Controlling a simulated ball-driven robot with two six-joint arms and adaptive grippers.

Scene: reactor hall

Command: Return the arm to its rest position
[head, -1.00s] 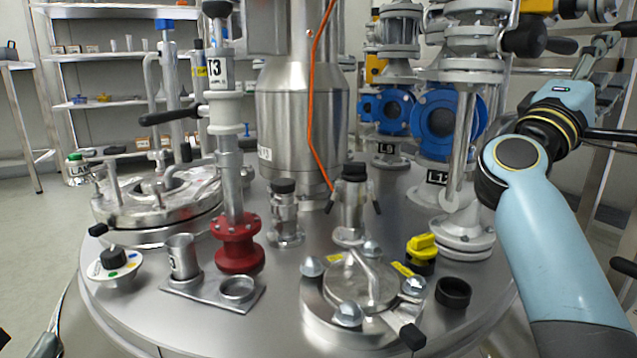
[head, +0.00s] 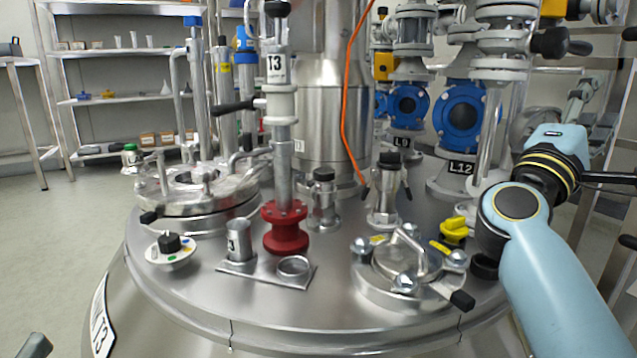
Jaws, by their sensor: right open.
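My right arm comes in from the lower right, with its pale blue links bent at a round dark joint. My right gripper (head: 581,92) is at its far end, small and grey, beyond the black and yellow wrist rings. It is open, and nothing shows between its fingers. It is right of the blue valve labelled L12 (head: 461,115), apart from it as far as I can tell. The upper arm covers part of the steel vessel top (head: 330,300) at the right. My left gripper cannot be made out; only a small grey tip shows at the lower left edge.
The vessel top carries a red flanged fitting (head: 286,229), a clamped hatch (head: 408,265), a yellow knob (head: 454,230) and a holder plate with cups (head: 266,270). Pipes and valves crowd the back right. A shelf rack (head: 125,100) stands at the back left, with open floor before it.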

